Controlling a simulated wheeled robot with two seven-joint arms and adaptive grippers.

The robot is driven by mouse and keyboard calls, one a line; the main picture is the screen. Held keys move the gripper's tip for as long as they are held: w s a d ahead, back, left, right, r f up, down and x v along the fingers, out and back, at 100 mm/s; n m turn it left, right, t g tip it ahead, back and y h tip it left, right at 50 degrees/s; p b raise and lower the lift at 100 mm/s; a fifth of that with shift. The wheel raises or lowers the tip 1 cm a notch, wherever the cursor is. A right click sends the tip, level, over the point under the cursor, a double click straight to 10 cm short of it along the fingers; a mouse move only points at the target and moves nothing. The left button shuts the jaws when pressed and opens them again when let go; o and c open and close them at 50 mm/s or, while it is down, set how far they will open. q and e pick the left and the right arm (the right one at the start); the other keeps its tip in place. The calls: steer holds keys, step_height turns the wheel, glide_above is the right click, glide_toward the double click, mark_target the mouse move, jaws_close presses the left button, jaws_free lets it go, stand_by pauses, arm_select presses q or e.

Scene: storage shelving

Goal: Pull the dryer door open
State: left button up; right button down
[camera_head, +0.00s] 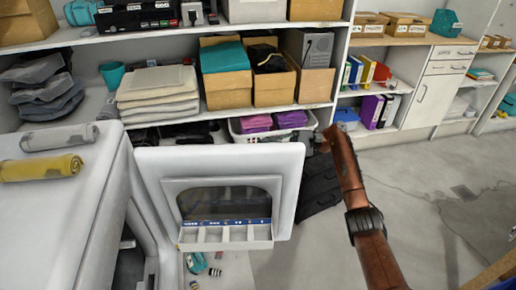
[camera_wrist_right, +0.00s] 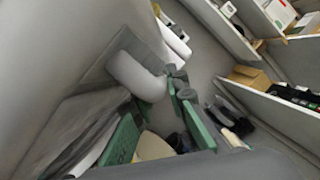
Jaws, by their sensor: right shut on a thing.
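The white dryer (camera_head: 70,225) stands at the left in the head view. Its door (camera_head: 290,200) is swung well open, with the inner face and window toward me. My right arm comes in from the right to the door's upper right edge. My right gripper (camera_head: 317,143) is mostly hidden there behind that edge. In the right wrist view, the green-padded fingers of the gripper (camera_wrist_right: 152,95) are around a pale grey rounded part of the door (camera_wrist_right: 135,78); the exact contact is hard to see. My left gripper is not in view.
Shelves with boxes (camera_head: 225,85) and folded cloths (camera_head: 158,95) stand close behind the door. A yellow roll (camera_head: 40,168) and a grey roll (camera_head: 58,137) lie on the dryer. Small bottles (camera_head: 196,263) are on the floor below the door. Open floor (camera_head: 430,220) lies to the right.

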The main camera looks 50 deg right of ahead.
steer(key=shift+d+f, duration=0.1)
steer(key=shift+f, duration=0.15)
steer(key=c, duration=2.2)
jaws_free()
steer(key=shift+s+d, duration=0.1)
steer(key=shift+s, duration=0.05)
steer(key=shift+c, duration=0.2)
steer(key=shift+o, duration=0.3)
steer(key=shift+d, duration=0.1)
steer(key=shift+a+r, duration=0.1)
steer(key=shift+a, duration=0.2)
steer(key=v, duration=0.7)
steer(key=shift+d, duration=0.3)
steer(key=shift+s, duration=0.1)
